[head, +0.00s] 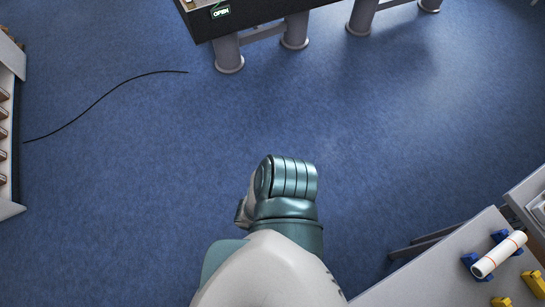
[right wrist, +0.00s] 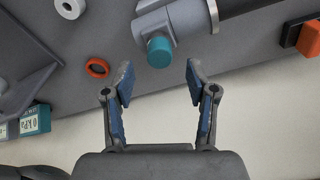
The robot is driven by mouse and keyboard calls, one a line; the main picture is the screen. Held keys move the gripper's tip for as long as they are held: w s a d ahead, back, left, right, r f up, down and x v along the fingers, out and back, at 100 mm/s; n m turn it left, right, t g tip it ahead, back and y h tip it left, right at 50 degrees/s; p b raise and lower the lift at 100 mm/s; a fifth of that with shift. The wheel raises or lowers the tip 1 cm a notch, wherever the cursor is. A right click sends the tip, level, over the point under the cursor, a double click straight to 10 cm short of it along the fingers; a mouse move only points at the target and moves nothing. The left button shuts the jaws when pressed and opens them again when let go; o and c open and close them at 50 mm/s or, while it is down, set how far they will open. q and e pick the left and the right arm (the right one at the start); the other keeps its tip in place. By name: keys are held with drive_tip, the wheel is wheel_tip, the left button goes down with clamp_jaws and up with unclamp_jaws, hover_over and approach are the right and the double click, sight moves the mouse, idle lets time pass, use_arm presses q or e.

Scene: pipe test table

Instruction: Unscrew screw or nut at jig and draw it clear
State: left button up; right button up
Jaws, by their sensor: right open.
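My right gripper (right wrist: 158,82) is open and empty in the right wrist view, its two blue-padded fingers spread apart. Ahead of the fingertips and between their lines is a round teal cap (right wrist: 160,52) on the end of a light grey fitting (right wrist: 180,24). The fitting joins a dark cylinder with a pale band. The cap looks like the screw or nut end, but I cannot tell its thread. The fingers do not appear to touch it. The head view shows neither gripper; my left gripper is out of sight.
An orange ring (right wrist: 97,68) and a white ring (right wrist: 70,8) lie on the grey surface left of the cap. A teal labelled box (right wrist: 30,122) is lower left. Black and orange blocks (right wrist: 309,38) are right. In the head view, a white tube (head: 498,255) rests on blue holders.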

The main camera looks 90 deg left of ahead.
wheel_tip(320, 180, up, 8)
drive_tip(key=a, duration=0.1)
drive_tip(key=shift+f, duration=0.1)
idle(0.3)
